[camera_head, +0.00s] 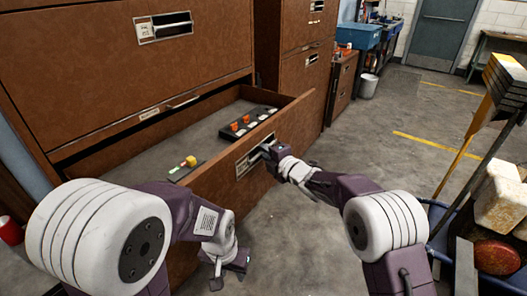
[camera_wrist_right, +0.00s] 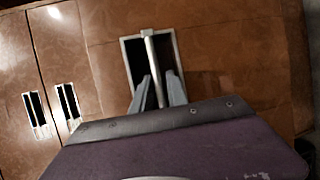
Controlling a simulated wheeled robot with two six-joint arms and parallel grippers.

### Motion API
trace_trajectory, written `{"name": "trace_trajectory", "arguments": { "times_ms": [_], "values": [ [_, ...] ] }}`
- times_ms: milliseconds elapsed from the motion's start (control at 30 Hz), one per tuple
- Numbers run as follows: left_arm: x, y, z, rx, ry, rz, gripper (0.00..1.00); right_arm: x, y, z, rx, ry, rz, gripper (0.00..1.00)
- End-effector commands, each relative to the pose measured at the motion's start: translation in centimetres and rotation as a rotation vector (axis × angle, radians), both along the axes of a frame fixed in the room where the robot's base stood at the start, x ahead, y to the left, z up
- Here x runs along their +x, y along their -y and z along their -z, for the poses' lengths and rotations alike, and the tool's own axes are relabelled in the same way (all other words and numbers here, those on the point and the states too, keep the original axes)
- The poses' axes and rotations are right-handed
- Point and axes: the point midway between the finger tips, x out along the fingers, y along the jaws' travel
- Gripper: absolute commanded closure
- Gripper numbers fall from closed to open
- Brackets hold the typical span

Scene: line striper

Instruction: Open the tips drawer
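A wide brown drawer (camera_head: 283,131) stands pulled out from the lower part of the brown cabinet (camera_head: 60,75). Its front carries a metal-framed handle (camera_head: 243,165). My right gripper (camera_head: 268,152) is at this handle. In the right wrist view, the fingers of my right gripper (camera_wrist_right: 160,92) stand on either side of the handle bar (camera_wrist_right: 151,52); whether they clamp it is unclear. My left gripper (camera_head: 229,276) hangs low in front of the drawer, empty, its fingers apart. I cannot read the drawer's label.
Inside the drawer are a black tray with orange pieces (camera_head: 246,125) and a yellow item (camera_head: 191,161). A closed drawer above has a labelled handle (camera_head: 165,27). A blue bin with brooms (camera_head: 440,215) stands at right. The floor between is clear.

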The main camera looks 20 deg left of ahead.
Motion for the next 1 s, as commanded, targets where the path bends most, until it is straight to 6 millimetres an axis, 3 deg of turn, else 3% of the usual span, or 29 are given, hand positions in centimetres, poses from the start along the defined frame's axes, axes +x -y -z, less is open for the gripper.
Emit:
{"name": "trace_trajectory", "arguments": {
  "times_ms": [333,800,1000],
  "values": [
    [0.0,0.0,0.0,0.000,0.000,0.000,0.64,-0.3,0.3,-0.3,0.003,0.003,0.000,0.82],
    [0.0,0.0,0.2,0.000,0.000,0.000,0.64,-5.3,5.8,-1.5,0.001,0.000,0.002,0.82],
    [0.0,0.0,0.2,0.000,0.000,0.000,0.64,-6.1,6.6,-1.7,0.001,0.001,0.000,0.82]
  ]
}}
